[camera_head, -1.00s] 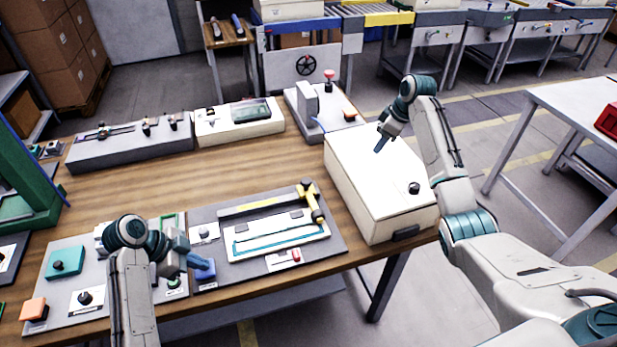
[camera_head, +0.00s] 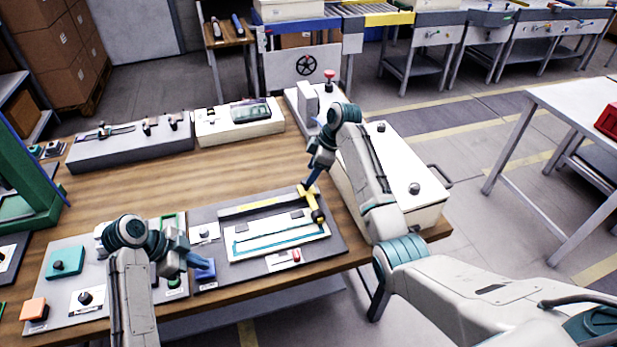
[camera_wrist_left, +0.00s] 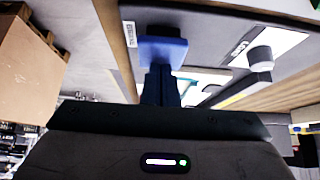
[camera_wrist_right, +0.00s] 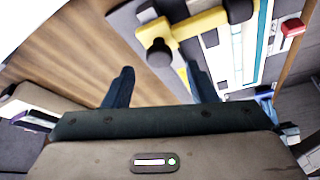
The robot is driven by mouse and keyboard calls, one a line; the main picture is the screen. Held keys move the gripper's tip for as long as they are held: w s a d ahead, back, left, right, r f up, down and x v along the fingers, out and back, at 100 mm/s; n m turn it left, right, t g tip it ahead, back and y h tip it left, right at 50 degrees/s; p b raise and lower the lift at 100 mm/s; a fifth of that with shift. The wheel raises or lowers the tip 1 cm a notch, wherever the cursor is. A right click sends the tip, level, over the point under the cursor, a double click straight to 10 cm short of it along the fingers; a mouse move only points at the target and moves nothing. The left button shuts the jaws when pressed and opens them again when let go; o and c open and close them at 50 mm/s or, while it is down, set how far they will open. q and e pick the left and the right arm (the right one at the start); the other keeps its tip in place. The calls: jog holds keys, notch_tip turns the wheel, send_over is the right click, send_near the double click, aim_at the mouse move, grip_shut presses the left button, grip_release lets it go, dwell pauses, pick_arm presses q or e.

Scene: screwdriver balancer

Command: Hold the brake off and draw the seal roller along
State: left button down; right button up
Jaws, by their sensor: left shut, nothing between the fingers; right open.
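The yellow roller bar (camera_head: 313,206) with dark knobs lies across the right end of a white panel with a teal strip (camera_head: 280,238). In the right wrist view the yellow bar (camera_wrist_right: 195,24) and a dark round knob (camera_wrist_right: 160,52) are just ahead of my right gripper (camera_wrist_right: 163,82). That gripper (camera_head: 309,184) is open, with nothing between its fingers. A blue paddle (camera_head: 206,268) is at the left of the panel's grey board. My left gripper (camera_head: 198,262) is shut and empty, its tips at the blue paddle (camera_wrist_left: 162,50); I cannot tell if they touch.
A red button (camera_head: 296,255) is on the board's front edge. A white box (camera_head: 400,165) stands at the table's right end, partly behind my right arm. Teal (camera_head: 66,261) and orange (camera_head: 34,309) blocks lie left. The middle of the wooden table (camera_head: 215,175) is clear.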

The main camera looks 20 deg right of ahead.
aim_at(312, 200)
jog(key=shift+x, duration=1.75)
